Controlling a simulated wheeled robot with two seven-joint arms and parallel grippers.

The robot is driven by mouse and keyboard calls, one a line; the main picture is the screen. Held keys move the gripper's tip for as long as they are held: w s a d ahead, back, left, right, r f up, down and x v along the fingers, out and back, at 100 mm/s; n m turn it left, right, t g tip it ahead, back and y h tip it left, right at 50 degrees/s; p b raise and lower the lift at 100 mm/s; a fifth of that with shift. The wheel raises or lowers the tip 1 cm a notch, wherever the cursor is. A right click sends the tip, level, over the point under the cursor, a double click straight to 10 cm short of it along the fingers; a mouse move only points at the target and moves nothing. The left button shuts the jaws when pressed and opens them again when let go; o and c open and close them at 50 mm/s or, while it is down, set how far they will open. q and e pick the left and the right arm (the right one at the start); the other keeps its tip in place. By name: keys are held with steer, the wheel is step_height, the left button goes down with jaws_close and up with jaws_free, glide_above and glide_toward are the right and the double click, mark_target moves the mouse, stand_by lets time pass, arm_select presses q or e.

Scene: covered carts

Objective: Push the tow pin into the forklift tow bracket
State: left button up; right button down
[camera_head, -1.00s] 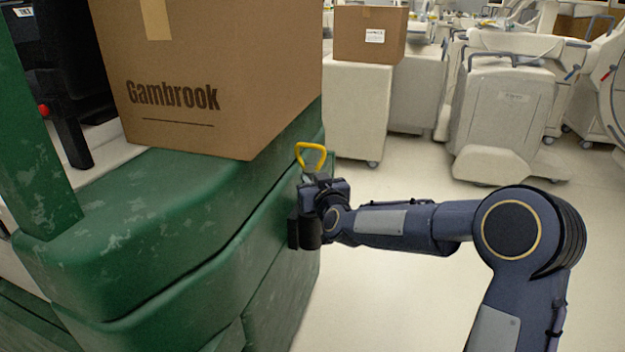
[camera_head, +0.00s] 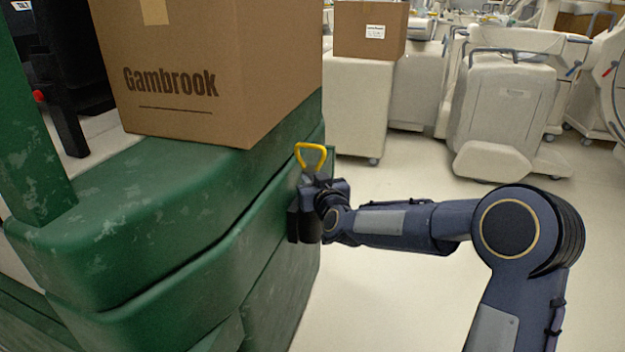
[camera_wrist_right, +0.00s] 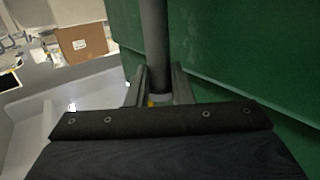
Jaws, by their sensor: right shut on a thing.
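The tow pin (camera_head: 322,156) shows as a yellow loop handle with a short grey part below, upright beside the forklift's green body (camera_head: 110,225). My right gripper (camera_head: 304,226) is shut on the pin just below the handle, close to the green side. In the right wrist view a thick grey round shaft (camera_wrist_right: 154,45) stands upright between two grey plates, with a sliver of yellow beneath. I cannot tell whether these plates are the tow bracket or finger parts. In the head view the bracket is hidden behind my gripper, so the pin's lower end cannot be seen. My left gripper is not in view.
A large cardboard box (camera_head: 195,75) sits on top of the green body. Pale covered carts (camera_head: 505,110) stand at the back right, one carrying a smaller box (camera_head: 368,30). The pale floor (camera_head: 400,290) right of the forklift is clear except for my right arm.

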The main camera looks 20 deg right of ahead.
steer(key=shift+f+b, duration=3.2)
steer(key=shift+f, duration=0.3)
steer(key=c, duration=1.3)
jaws_free()
steer(key=shift+o, duration=0.6)
steer(key=shift+f, duration=0.2)
steer(key=s+r+p, duration=0.1)
steer(key=s, duration=0.7)
steer(key=shift+p, duration=0.3)
steer(key=shift+r, duration=0.15)
